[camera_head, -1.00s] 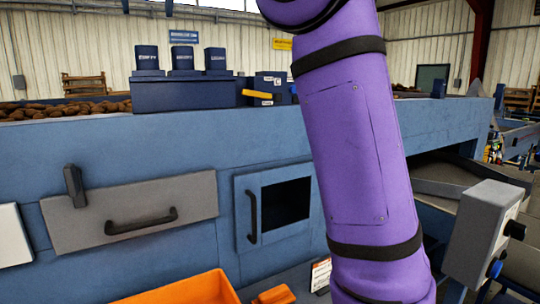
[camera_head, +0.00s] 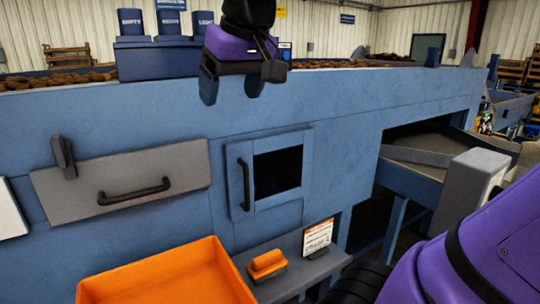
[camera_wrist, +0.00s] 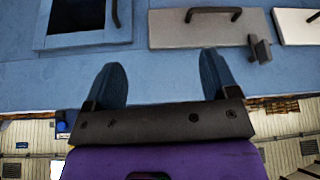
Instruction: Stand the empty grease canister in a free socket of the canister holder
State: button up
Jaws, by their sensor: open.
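My gripper (camera_head: 231,92) hangs in front of the machine's upper blue panel, fingers pointing down. In the wrist view my gripper (camera_wrist: 162,78) is open, with nothing between its fingers. Three dark blue upright blocks (camera_head: 168,22) with white lettering stand on a dark blue box (camera_head: 155,62) at the back left, on the machine's top. I cannot make out a loose grease canister or a holder with free sockets. My gripper and wrist hide the area just right of the box.
An orange crate (camera_head: 225,262) stands at the front. An orange block (camera_head: 268,262) and a printed card (camera_head: 318,236) are on a grey ledge. A grey drawer (camera_head: 135,190) and a dark-windowed door (camera_head: 240,160) have protruding handles. A grey control box (camera_head: 468,178) sticks out at right.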

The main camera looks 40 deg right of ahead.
jog(key=s+f, duration=0.8)
jog(key=f, duration=0.3)
jog(key=shift+d+f, duration=0.35)
jog(key=shift+d, duration=0.1)
